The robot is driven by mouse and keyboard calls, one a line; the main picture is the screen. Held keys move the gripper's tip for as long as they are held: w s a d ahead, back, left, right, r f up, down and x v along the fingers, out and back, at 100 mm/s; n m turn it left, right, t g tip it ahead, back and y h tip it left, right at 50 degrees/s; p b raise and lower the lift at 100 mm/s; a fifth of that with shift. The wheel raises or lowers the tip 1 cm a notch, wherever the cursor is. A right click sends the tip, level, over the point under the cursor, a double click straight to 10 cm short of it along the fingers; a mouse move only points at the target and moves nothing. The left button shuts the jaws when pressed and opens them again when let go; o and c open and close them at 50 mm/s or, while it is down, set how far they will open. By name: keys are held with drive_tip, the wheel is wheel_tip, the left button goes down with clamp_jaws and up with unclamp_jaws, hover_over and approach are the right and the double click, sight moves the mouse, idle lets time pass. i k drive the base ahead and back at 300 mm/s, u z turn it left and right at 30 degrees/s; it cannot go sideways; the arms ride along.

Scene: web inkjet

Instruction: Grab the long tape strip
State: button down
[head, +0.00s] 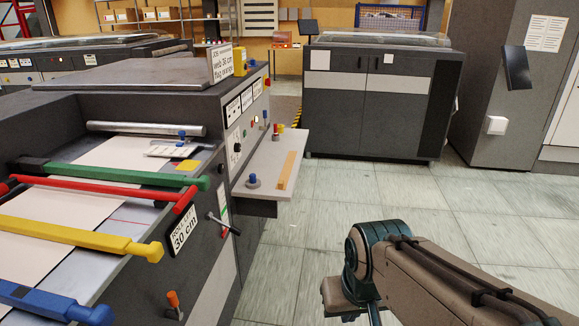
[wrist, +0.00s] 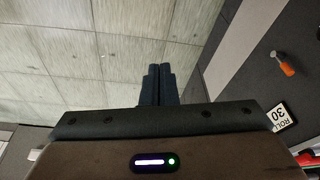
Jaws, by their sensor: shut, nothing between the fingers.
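A long tan-orange strip (head: 287,170), which looks like the long tape strip, lies on the pale side shelf of the printing machine in the head view. It runs along the shelf's right part. My gripper (wrist: 158,68) shows in the wrist view with its two dark fingers together and nothing between them. It hangs over the tiled floor beside the machine's dark side, apart from the strip. In the head view my arm is at the lower right, and the fingers are not clearly seen. The strip is not in the wrist view.
The side shelf (head: 262,188) also holds a blue-topped knob piece (head: 253,181) and small coloured items at its back. Coloured bars, including a yellow one (head: 80,235), cross the machine. An orange-handled lever (head: 174,301) sticks out below. The tiled floor (head: 400,195) is open to the right.

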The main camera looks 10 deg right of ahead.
sight(281, 183)
drive_tip(key=z, duration=0.7)
drive_tip(key=i, duration=1.15)
drive_tip(key=z, duration=0.4)
drive_tip(key=i, duration=1.3)
drive_tip(key=u, duration=1.3)
drive_tip(key=i, duration=0.7)
drive_tip(key=u, duration=0.65)
